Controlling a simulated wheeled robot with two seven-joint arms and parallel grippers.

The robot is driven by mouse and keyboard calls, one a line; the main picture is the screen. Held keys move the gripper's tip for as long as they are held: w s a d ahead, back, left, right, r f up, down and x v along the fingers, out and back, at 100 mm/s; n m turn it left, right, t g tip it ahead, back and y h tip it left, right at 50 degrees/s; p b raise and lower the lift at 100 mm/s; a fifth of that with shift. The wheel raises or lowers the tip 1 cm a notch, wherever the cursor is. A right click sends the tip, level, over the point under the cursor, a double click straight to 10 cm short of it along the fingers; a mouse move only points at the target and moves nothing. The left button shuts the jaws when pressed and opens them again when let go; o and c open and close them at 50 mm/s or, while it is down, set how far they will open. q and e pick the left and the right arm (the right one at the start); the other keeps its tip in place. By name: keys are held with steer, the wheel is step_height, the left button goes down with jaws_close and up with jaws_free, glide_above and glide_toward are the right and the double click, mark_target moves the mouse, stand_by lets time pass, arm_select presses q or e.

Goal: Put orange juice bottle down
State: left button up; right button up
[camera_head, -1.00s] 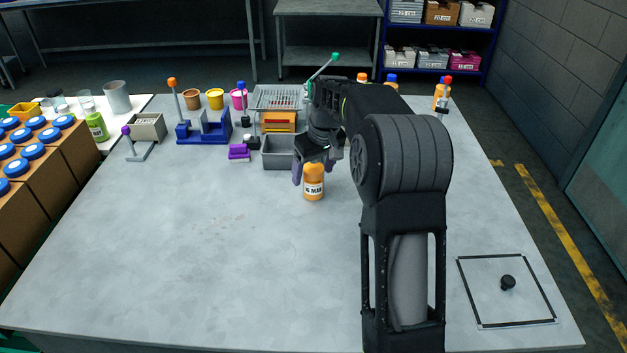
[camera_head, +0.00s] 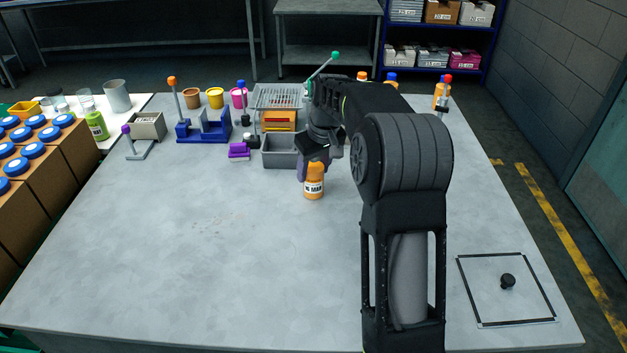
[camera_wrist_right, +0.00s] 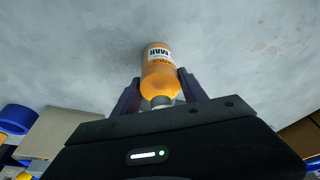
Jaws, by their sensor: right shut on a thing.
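The orange juice bottle (camera_head: 314,187) is upright at the middle of the table, a small orange bottle with a white label. It also shows in the right wrist view (camera_wrist_right: 160,68). My right gripper (camera_head: 308,170) is around the bottle's upper part, and its two fingers (camera_wrist_right: 160,92) lie on either side of it, shut on it. The bottle's base is at or very near the grey table top (camera_head: 190,240); I cannot tell whether it touches. My left gripper is not in view.
A blue fixture (camera_head: 205,130) stands further left. Other bottles (camera_head: 441,92) stand at the back right. The table's front and left are clear.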

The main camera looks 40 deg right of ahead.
jaws_close()
step_height(320, 180, up, 10)
steer(key=shift+r, duration=0.1)
stand_by(0.6)
stand_by(0.4)
